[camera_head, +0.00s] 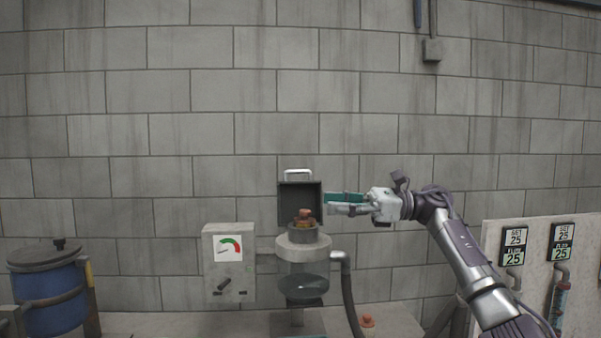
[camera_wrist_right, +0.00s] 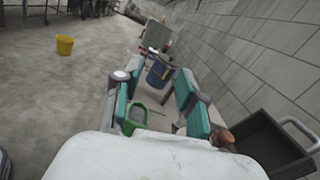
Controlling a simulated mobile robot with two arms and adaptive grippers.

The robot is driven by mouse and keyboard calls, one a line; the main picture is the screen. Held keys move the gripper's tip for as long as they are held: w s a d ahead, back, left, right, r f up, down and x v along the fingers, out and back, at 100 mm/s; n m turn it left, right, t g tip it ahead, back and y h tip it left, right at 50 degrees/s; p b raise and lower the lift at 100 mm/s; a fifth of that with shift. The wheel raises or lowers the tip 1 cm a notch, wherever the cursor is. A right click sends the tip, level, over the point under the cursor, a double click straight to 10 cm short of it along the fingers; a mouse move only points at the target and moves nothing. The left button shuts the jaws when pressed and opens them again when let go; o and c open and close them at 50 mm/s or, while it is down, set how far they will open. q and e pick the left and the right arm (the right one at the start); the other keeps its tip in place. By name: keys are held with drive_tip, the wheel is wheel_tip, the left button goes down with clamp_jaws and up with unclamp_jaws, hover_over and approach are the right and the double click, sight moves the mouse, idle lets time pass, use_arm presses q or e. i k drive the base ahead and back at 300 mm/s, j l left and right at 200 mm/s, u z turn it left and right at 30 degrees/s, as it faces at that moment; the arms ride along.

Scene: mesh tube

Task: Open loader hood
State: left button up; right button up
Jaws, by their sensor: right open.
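The loader hood (camera_head: 299,203) is a dark square lid with a light handle (camera_head: 298,174) on top. It stands upright, tilted back behind the loader's round top (camera_head: 303,243), with its hollow inside facing me. Some brown-orange pieces (camera_head: 305,217) show in the opening below it. The hood and its handle also show at the lower right of the right wrist view (camera_wrist_right: 268,143). My right gripper (camera_head: 328,203) is just right of the hood, pointing left; its teal fingers (camera_wrist_right: 160,98) are apart with nothing between them. Whether a finger touches the hood's edge I cannot tell. My left gripper is not in view.
A grey box with a dial (camera_head: 229,262) stands left of the loader. A blue drum (camera_head: 50,290) is at the far left. A panel with gauges (camera_head: 540,262) is at the right. A block wall stands close behind. A yellow bucket (camera_wrist_right: 65,45) is on the floor.

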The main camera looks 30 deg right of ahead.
sight(292, 197)
drive_tip(key=i+l, duration=1.05)
drive_tip(key=l, duration=0.1)
